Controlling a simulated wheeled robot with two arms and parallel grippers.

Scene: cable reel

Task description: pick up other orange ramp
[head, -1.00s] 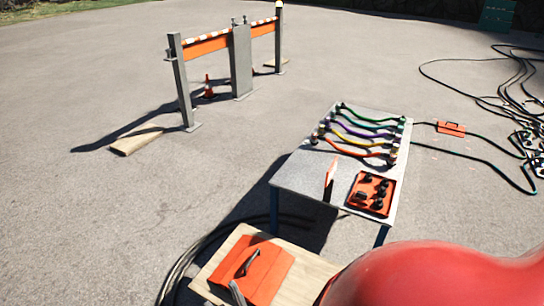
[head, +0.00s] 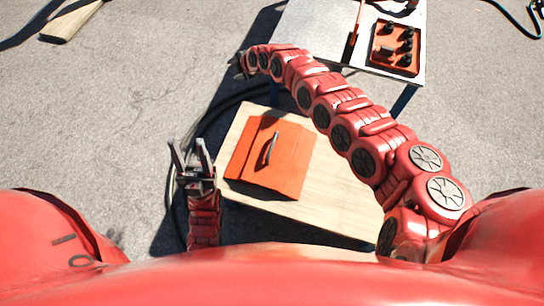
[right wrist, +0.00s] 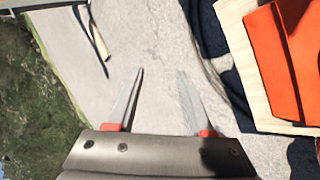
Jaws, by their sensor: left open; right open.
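An orange ramp (head: 285,150) with a dark handle lies on a light wooden board (head: 240,120) in the middle of the head view. The ramp also shows at the right edge of the right wrist view (right wrist: 270,50). My left gripper (head: 190,155) is open and empty, just left of the board and apart from the ramp. My right arm reaches across above the board, and its gripper (head: 238,66) is beyond the board's far left corner. In the right wrist view its two fingers (right wrist: 160,95) are apart, with only pavement between them.
A grey table (head: 320,30) stands beyond the board, with an orange tray (head: 377,62) of black parts on it. A dark cable (head: 180,190) curves on the ground left of the board. A wooden plank (head: 70,20) lies far left. Open pavement is at left.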

